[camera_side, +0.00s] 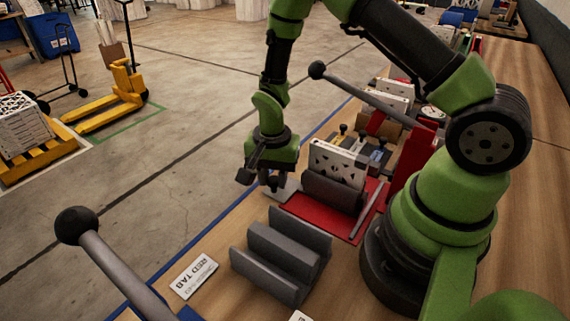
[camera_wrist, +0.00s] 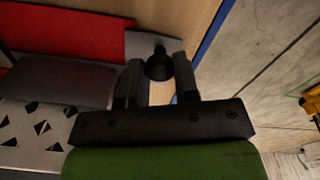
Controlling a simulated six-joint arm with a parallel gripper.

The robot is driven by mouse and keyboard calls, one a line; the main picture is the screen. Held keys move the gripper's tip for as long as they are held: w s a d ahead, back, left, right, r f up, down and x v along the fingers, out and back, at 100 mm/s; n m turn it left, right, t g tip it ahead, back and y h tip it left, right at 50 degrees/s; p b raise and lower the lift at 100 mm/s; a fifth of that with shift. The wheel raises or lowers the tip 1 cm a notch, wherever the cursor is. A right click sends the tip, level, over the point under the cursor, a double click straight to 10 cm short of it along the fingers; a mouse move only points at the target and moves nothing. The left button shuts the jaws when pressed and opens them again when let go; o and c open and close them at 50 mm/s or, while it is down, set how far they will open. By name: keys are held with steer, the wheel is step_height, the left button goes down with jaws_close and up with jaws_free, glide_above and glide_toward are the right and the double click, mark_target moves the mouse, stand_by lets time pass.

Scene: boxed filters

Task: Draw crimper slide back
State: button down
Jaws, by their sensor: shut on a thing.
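The crimper has a red base plate (camera_side: 312,222), which also shows in the wrist view (camera_wrist: 75,38). A light grey slide plate (camera_side: 290,190) extends from its left end and carries an upright black knob (camera_wrist: 160,66). A dark grey block (camera_side: 333,193) sits on the red base, beside a white panel with triangular cutouts (camera_side: 338,163). My gripper (camera_side: 272,185) is low over the slide's outer end. In the wrist view its fingers (camera_wrist: 158,80) are shut on the knob, one on each side. The knob is mostly hidden by my gripper in the side view.
A grey grooved holder (camera_side: 285,240) and a label card (camera_side: 194,276) lie on the bench at the front. A ball-ended lever (camera_side: 75,225) crosses the front left, and another ball-ended lever (camera_side: 317,70) rises behind. The bench's blue edge (camera_side: 214,219) is close to my gripper.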

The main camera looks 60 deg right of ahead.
steer(key=shift+a, duration=2.35)
steer(key=c, duration=0.8)
jaws_free()
steer(key=shift+c, duration=0.2)
step_height(320, 180, up, 10)
steer(key=shift+r, duration=0.1)
steer(key=s+r+n+t, duration=0.3)
steer(key=s+r+n, duration=0.1)
steer(key=r, duration=0.8)
steer(key=s+r+n+t+y, duration=0.2)
steer(key=s+r+n+t, duration=0.2)
steer(key=s, duration=0.7)
step_height(320, 180, up, 2)
steer(key=shift+d+r+n, duration=0.25)
steer(key=shift+d+n, duration=0.2)
steer(key=shift+n, duration=0.35)
